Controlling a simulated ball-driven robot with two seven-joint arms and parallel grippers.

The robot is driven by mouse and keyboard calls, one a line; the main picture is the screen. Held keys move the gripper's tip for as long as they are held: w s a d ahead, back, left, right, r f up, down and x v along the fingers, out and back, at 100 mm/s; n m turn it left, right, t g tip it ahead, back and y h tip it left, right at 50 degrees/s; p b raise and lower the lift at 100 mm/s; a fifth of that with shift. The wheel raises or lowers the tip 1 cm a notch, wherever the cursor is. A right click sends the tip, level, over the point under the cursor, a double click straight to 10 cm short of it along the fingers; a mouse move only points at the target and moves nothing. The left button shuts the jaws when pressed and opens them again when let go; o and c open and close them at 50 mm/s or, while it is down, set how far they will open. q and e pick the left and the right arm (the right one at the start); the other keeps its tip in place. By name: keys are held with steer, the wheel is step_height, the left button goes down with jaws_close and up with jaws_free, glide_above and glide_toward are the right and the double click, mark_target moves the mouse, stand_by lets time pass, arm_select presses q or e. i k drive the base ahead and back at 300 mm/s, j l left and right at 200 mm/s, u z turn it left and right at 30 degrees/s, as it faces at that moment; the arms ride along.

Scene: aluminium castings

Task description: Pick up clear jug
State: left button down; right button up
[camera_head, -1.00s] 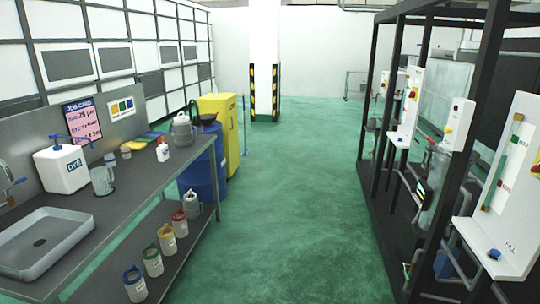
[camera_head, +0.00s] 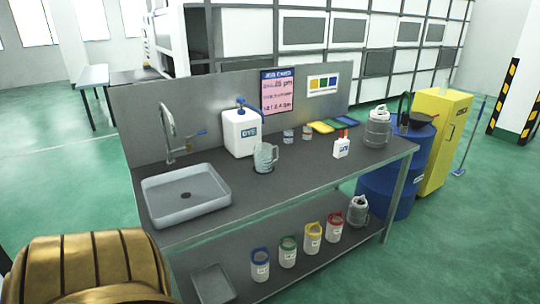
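The clear jug (camera_head: 265,158) stands upright on the grey workbench (camera_head: 300,178), just in front of the white DYE container (camera_head: 241,132) and to the right of the sink. It is see-through grey with a handle. Nothing touches it. Neither of my grippers shows in the head view.
A sink (camera_head: 187,196) with a tap (camera_head: 168,135) is at the bench's left. A white bottle (camera_head: 341,148) and a grey canister (camera_head: 377,128) stand further right. Several colour-topped jugs (camera_head: 288,252) line the lower shelf. A ribbed gold-brown object (camera_head: 90,268) fills the lower left.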

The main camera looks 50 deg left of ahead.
mark_target(267, 157)
steer(key=i+u, duration=0.4)
steer(key=i+l+u, duration=0.1)
steer(key=u, duration=0.3)
steer(key=i+l+u, duration=0.2)
steer(key=i+u, duration=0.15)
steer(key=i, duration=0.05)
